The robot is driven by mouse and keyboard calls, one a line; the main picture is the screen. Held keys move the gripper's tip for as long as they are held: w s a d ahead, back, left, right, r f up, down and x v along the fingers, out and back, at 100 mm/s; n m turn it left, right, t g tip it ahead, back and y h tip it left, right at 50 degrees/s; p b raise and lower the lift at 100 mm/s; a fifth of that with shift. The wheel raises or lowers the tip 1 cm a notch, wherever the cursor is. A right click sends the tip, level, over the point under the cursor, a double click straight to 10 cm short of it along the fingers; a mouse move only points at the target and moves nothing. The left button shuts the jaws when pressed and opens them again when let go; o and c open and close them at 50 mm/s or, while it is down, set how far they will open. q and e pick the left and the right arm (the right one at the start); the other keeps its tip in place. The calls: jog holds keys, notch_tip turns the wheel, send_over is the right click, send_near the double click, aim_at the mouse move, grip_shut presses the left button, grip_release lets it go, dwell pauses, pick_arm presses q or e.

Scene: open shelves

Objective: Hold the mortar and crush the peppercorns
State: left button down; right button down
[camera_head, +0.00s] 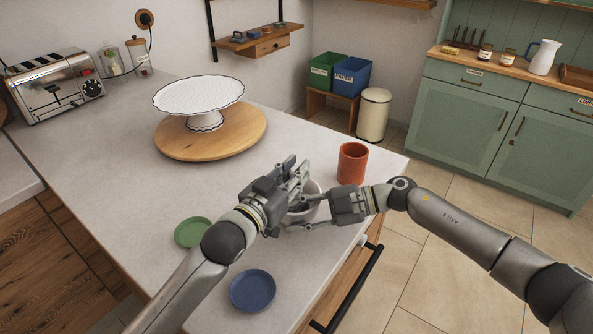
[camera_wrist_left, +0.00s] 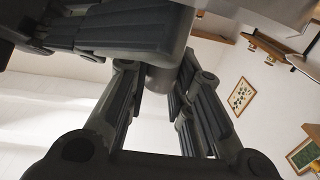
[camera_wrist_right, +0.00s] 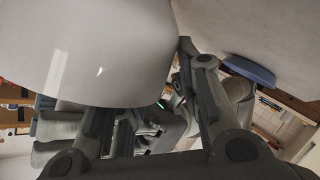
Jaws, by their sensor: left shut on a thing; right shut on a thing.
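The pale grey mortar (camera_head: 306,214) stands near the right edge of the counter, largely hidden by both grippers. My right gripper (camera_head: 312,216) is shut on the mortar from the right. The mortar's smooth outer wall (camera_wrist_right: 90,50) fills the upper left of the right wrist view. My left gripper (camera_head: 297,180) is above the mortar, shut on a grey cylindrical thing that looks like the pestle (camera_wrist_left: 160,78), seen between its fingers in the left wrist view. The pestle's lower end, the mortar's inside and any peppercorns are hidden.
An orange-red cup (camera_head: 353,164) stands just behind my right gripper. A green plate (camera_head: 193,232) and a blue plate (camera_head: 253,291) lie at the front. A white cake stand (camera_head: 199,95) on a round wooden board (camera_head: 181,146) is behind. The counter's left middle is clear.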

pick_arm(q)
jog(key=shift+w+f, duration=0.1)
jog(key=shift+f, duration=0.1)
pick_arm(e)
jog(key=shift+d+f, duration=0.1)
jog(key=shift+f, duration=0.25)
pick_arm(q)
jog(key=shift+w+d, duration=0.25)
jog(key=shift+w, duration=0.05)
jog(key=shift+s+a, duration=0.1)
jog(key=shift+a, duration=0.6)
jog(key=shift+s+d+r, duration=0.15)
jog(key=shift+s, duration=0.6)
jog(key=shift+w+d, duration=0.15)
jog(key=shift+d, duration=0.55)
jog(key=shift+w, duration=0.1)
